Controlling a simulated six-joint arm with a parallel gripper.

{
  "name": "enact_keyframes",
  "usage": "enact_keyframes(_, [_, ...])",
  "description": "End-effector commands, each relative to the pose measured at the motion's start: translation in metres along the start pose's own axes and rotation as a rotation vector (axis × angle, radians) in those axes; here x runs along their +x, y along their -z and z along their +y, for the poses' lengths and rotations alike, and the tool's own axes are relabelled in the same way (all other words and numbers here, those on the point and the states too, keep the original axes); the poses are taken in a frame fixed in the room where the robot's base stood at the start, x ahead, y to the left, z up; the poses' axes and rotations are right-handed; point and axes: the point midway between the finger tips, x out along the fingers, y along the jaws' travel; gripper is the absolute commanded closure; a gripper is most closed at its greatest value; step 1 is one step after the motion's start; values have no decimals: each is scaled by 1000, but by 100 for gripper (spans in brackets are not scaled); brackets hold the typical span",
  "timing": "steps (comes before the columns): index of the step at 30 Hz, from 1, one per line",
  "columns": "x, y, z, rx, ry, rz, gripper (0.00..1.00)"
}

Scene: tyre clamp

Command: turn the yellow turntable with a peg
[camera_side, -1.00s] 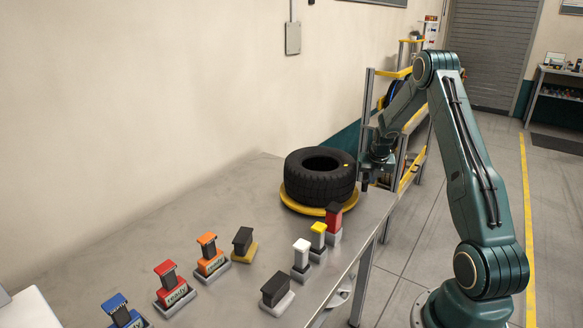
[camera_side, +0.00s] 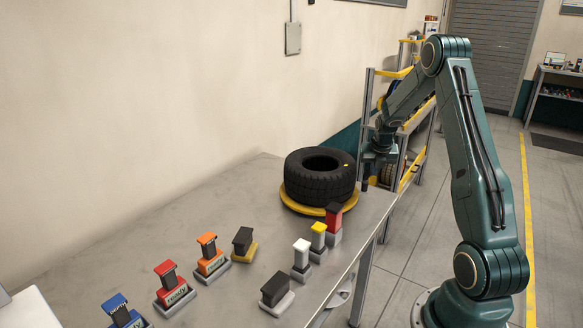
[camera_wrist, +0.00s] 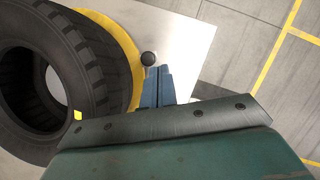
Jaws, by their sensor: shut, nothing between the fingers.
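The yellow turntable (camera_side: 290,199) lies on the grey table with a black tyre (camera_side: 318,180) flat on top. In the wrist view the turntable's yellow rim (camera_wrist: 128,50) shows beside the tyre (camera_wrist: 85,60). A dark round knob, which looks like the peg (camera_wrist: 148,58), stands at the rim's outer edge. My gripper (camera_wrist: 158,72) is shut and empty, its blue-grey fingers just below the peg in the picture; I cannot tell if they touch it. In the side view my gripper (camera_side: 365,180) is right of the turntable.
Several coloured blocks with pale or yellow bases, such as the red one (camera_side: 168,285) and the red-and-black one (camera_side: 333,224), stand on the table (camera_side: 205,215) in front of the turntable. A shelf rack (camera_side: 415,120) stands behind my arm. The table's right edge is close to my gripper.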

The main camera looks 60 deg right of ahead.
Motion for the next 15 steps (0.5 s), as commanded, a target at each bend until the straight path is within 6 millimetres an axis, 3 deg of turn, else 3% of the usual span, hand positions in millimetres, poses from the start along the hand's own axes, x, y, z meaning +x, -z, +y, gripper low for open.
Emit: enact_keyframes(15, [-73, 0, 0, 0, 0, -3, 100])
